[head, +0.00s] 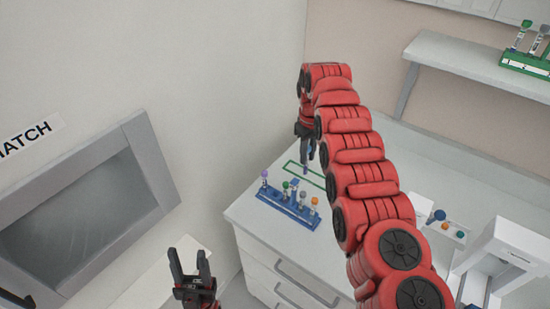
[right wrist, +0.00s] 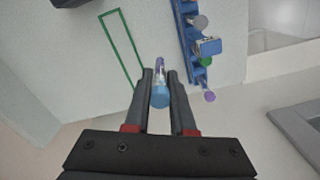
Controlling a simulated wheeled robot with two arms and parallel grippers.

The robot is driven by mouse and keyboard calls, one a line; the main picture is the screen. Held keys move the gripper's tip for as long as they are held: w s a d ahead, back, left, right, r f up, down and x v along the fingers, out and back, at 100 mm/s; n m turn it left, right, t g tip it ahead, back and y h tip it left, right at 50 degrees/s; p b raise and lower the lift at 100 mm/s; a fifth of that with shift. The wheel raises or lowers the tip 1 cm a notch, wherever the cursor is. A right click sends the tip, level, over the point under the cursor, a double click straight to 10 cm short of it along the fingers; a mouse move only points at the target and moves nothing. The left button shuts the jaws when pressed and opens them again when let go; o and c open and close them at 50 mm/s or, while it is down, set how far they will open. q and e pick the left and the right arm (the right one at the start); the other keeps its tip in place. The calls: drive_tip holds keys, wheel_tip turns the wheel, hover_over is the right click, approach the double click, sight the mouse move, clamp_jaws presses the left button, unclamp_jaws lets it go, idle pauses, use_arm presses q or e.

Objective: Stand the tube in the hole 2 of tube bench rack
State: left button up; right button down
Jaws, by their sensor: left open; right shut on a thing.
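The blue bench rack (head: 288,208) stands near the left edge of the white bench, holding several tubes with purple, green, grey and orange caps. Part of the rack (right wrist: 186,32) shows at the top of the right wrist view. My right gripper (right wrist: 160,78) is shut on a tube (right wrist: 160,96), whose rounded blue end faces the wrist camera. In the head view my right gripper (head: 307,150) is above the bench, behind the rack and apart from it. The hole numbers are too small to read. My left gripper (head: 190,262) is open and empty, left of the bench.
A green rectangle outline (right wrist: 122,50) is marked on the bench beside the rack. A white device (head: 508,250) and a small tray with coloured pieces (head: 446,232) are at the right. A shelf (head: 470,62) bears a green rack (head: 528,63). A grey-framed window (head: 150,160) is at the left.

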drive_tip(key=shift+w+a+f, duration=0.1)
drive_tip(key=shift+a+f, duration=0.05)
drive_tip(key=shift+a, duration=0.15)
drive_tip(key=shift+a, duration=0.1)
drive_tip(key=shift+a+n+p, duration=0.1)
drive_tip(key=shift+n+p, duration=0.2)
drive_tip(key=shift+p, duration=0.05)
drive_tip(key=shift+a+n+p, duration=0.4)
drive_tip(key=shift+a, duration=0.1)
